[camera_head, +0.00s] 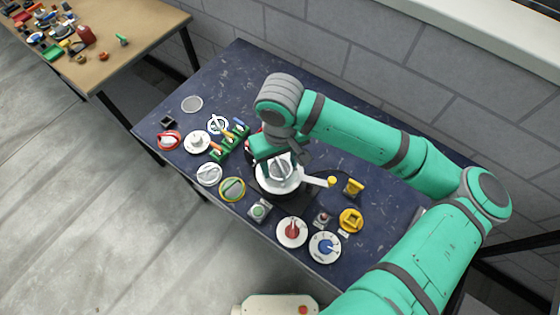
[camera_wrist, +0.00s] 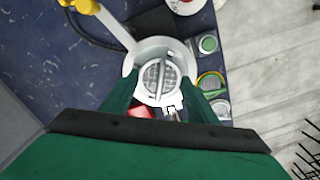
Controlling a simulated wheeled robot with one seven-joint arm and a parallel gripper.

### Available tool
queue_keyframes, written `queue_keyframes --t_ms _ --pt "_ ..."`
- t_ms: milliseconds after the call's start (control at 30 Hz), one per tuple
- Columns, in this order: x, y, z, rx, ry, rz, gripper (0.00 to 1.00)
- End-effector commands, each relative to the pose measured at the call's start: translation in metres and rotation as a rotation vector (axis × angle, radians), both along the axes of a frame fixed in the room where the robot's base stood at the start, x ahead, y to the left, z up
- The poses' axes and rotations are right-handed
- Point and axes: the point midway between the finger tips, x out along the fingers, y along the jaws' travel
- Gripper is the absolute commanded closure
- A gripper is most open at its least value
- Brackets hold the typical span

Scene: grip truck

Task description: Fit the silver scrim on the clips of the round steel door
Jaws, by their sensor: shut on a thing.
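The silver scrim (camera_wrist: 158,72), a grey meshed disc with a raised bar across it, is held between the two green fingers of my gripper (camera_wrist: 160,88). In the head view the scrim (camera_head: 280,171) shows below my gripper (camera_head: 276,160). It lies over the round steel door (camera_wrist: 132,62), a pale round body whose rim shows around it. The door (camera_head: 296,187) has a pale arm ending in a yellow knob. I cannot tell whether the scrim touches the clips; they are hidden under it and the fingers.
Silver (camera_head: 209,174) and green-yellow (camera_head: 232,189) rimmed discs lie to the left. A green block with coloured pegs (camera_head: 231,143) stands behind them. A green button box (camera_head: 259,209), a red-knobbed dial (camera_head: 292,232) and a blue-knobbed dial (camera_head: 325,247) are in front.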

Motion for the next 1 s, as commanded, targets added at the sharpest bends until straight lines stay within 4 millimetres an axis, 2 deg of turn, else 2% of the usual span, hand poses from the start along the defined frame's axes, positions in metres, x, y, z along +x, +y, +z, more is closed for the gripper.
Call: queue_keyframes --t_ms 400,433,500,800,867,1000 --pt "-0.0002 0.0000 -0.0011 0.000 0.001 0.000 0.69" --pt "-0.0002 0.0000 -0.0011 -0.001 0.002 0.000 0.42" --pt "-0.0003 0.0002 -0.0012 0.000 0.001 0.000 0.25" --pt "-0.0009 0.0008 -0.0018 0.001 0.004 0.002 0.26" --pt "-0.0009 0.0009 -0.0019 0.001 0.004 0.002 0.16" --pt "-0.0008 0.0007 -0.0016 0.001 0.003 0.002 0.15"
